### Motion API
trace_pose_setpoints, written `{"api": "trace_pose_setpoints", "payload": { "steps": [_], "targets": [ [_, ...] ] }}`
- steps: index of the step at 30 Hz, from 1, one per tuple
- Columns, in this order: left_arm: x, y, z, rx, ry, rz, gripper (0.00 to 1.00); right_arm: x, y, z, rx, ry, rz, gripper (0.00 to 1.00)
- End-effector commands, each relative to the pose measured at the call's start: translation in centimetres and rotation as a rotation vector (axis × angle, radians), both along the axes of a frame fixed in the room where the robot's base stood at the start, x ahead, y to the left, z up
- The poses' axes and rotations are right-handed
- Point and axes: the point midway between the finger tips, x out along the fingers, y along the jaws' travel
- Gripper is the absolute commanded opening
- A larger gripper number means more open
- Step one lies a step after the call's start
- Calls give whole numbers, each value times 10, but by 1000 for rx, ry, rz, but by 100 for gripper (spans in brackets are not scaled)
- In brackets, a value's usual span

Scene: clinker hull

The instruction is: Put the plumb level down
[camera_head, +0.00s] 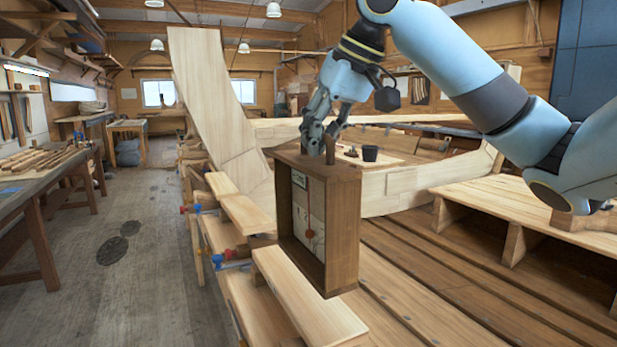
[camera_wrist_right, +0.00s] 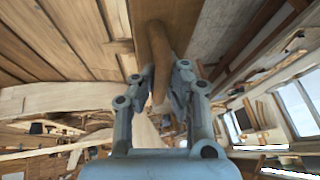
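The plumb level (camera_head: 342,230) is an upright open wooden box frame with a pale back panel and a red plumb line inside. A wooden peg-like handle (camera_head: 331,150) stands on its top. My right gripper (camera_head: 321,140) comes down from above with its fingers around this handle. In the right wrist view, the fingers (camera_wrist_right: 168,78) lie on both sides of the handle (camera_wrist_right: 158,62) and appear closed on it. The plumb level's lower end is in front of a pale plank (camera_head: 300,305); I cannot tell whether it touches anything. My left gripper is not in view.
Pale stepped planks and clamps (camera_head: 232,254) line the hull's left side. A dark bucket (camera_head: 370,153) stands behind the plumb level. A slatted wooden floor (camera_head: 450,290) and a raised bench (camera_head: 510,200) lie to the right. A workbench with tools (camera_head: 40,165) stands far left.

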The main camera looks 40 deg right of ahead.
Motion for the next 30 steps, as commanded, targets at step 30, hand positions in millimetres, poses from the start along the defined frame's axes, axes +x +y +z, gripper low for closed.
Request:
{"api": "trace_pose_setpoints", "payload": {
  "steps": [30],
  "targets": [
    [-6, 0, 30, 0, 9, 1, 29, 49, -26, -74, -1, -1, 1, 0]
  ]
}}
